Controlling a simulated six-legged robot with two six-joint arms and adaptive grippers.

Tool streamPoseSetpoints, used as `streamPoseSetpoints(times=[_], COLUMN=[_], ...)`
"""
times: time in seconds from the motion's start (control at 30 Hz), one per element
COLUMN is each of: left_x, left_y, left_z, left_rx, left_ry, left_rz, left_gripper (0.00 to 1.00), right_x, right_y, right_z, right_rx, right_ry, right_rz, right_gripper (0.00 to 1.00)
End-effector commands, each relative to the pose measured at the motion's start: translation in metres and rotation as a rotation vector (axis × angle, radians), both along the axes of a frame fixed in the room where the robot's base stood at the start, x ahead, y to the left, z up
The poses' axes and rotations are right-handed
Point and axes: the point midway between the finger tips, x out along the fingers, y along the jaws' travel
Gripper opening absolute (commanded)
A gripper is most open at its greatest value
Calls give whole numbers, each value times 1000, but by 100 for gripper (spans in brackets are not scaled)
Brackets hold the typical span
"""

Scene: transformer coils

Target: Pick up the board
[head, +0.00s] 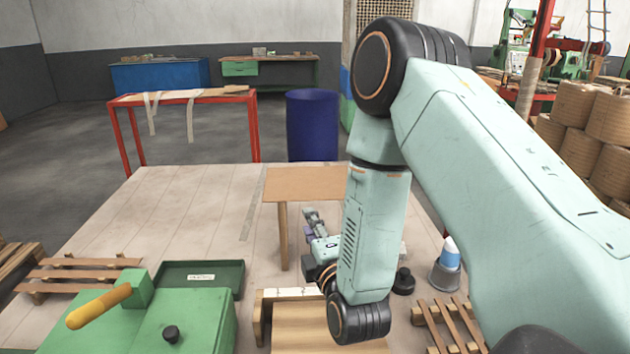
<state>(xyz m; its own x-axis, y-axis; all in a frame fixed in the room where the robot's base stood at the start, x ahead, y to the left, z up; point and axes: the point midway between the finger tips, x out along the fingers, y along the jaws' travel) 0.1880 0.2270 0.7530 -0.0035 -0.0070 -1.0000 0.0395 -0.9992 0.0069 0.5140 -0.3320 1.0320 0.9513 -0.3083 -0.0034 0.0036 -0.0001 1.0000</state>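A flat tan board (300,184) shows in the middle of the head view, with an upright wooden leg under its left part. I cannot tell if it is a loose board or a tabletop. Its right end is hidden behind my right arm. My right gripper (313,222) is small in view, below the tan board, its fingers pointing away from me. Whether the fingers are open or shut is not clear. A small purple patch shows beside it. Another wooden board surface (318,328) lies nearer, at the bottom, partly covered by my arm. My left gripper is not in view.
A green machine with an orange handle (98,306) and a dark green tray (202,276) stand at lower left. Wooden pallets lie on both sides. A blue barrel (312,124) and a red-framed table (256,128) stand behind.

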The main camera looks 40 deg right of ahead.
Motion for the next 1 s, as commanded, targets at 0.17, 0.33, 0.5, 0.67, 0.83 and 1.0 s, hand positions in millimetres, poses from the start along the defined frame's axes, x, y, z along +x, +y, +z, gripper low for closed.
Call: streamPoseSetpoints(times=[0.17,0.33,0.5,0.67,0.83,1.0], left_x=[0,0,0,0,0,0], left_y=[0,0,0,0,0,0], left_z=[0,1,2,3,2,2], left_rx=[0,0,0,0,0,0], left_ry=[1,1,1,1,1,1], left_rz=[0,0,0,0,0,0], left_gripper=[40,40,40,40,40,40], right_x=[8,21,33,51,67,73], right_y=[-3,-8,-14,-25,-29,-31], right_z=[0,0,1,1,1,1], right_rx=[-1,0,0,0,-1,0], right_ry=[-2,-1,-2,-2,-1,0], right_rz=[-2,-2,-2,-3,0,0], right_gripper=[29,29,29,29,29,29])
